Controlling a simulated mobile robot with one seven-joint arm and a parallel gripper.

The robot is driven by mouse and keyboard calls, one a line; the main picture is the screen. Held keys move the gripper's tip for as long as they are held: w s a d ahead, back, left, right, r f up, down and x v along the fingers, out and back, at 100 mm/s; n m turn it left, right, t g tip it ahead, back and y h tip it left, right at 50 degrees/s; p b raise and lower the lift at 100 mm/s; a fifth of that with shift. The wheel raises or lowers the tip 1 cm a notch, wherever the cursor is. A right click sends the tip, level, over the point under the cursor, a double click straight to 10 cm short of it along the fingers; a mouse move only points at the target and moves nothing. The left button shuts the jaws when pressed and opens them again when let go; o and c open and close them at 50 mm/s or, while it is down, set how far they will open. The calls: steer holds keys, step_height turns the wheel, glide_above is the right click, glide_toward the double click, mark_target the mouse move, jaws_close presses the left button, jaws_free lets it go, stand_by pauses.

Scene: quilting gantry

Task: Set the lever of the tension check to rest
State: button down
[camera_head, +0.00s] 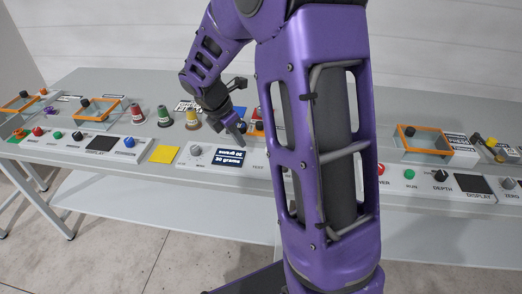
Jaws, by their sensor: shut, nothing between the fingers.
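A panel with a dark display (229,157) reading "30 grams" and a label "TEXT" or "TEST" beside it sits at the front middle of the bench; it looks like the tension check. I cannot make out its lever; my purple arm covers the part to the right of the label. My gripper (240,128) is shut and empty, pointing down just behind the display.
Three thread cones (164,117) stand left of the gripper. A yellow square (164,154) lies left of the display. Orange-framed stations (103,108) are on the left, another (425,140) on the right. Front panels with knobs (440,175) line the bench (150,85).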

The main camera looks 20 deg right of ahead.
steer(key=b+x, duration=0.2)
steer(key=x, duration=0.7)
steer(key=shift+f, duration=0.25)
steer(key=d, duration=0.1)
steer(key=w+d, duration=0.1)
steer(key=d, duration=0.1)
steer(key=shift+d+f, duration=0.15)
steer(key=shift+f, duration=0.05)
steer(key=shift+w+d, duration=0.15)
steer(key=shift+d, duration=0.3)
